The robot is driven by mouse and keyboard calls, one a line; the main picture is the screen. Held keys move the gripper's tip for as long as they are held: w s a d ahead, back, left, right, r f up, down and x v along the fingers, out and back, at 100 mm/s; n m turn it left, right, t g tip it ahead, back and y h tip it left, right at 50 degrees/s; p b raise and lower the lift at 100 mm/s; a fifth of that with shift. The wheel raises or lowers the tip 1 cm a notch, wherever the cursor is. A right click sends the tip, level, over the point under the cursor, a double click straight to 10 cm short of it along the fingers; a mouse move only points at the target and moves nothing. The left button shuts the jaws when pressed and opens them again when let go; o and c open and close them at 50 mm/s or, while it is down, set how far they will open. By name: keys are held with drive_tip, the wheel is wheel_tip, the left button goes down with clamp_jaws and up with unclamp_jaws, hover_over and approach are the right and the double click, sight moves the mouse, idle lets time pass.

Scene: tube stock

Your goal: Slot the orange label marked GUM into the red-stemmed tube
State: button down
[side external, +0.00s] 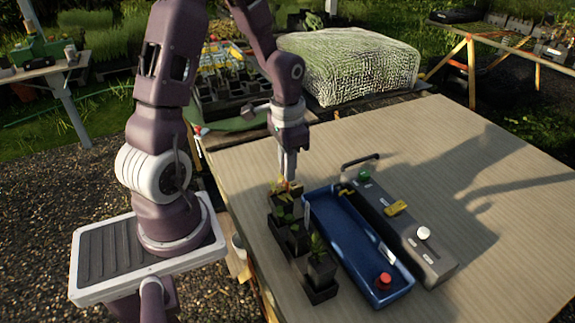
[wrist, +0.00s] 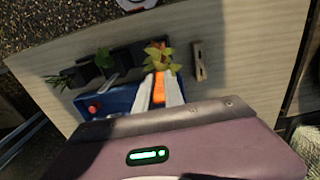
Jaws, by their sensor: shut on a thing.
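My gripper (side external: 288,172) points down at the far end of a row of dark tubes. It is shut on the orange label (wrist: 158,92), which shows between the two pale fingers (wrist: 159,84) in the wrist view. The lettering on the label cannot be read. Just beyond the fingertips is a plant with yellow-green and reddish leaves (wrist: 160,57); it also shows under my gripper in the side view (side external: 290,187). Its stem colour is hard to tell, and its tube is mostly hidden by leaves and fingers. I cannot tell whether the label touches it.
Other dark tubes with green seedlings (side external: 320,264) stand in the same row. A blue tray (side external: 345,240) with a red knob (side external: 384,280) lies beside it, then a grey box (side external: 435,262) with green, yellow and white parts. The table's right side (side external: 500,230) is clear.

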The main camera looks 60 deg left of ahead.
sight(288, 194)
drive_tip(key=shift+f, duration=0.1)
drive_tip(key=shift+f, duration=2.65)
drive_tip(key=shift+f, duration=0.2)
drive_tip(key=c, duration=1.4)
unclamp_jaws()
drive_tip(key=shift+o, duration=0.2)
wheel_tip(288, 194, up, 7)
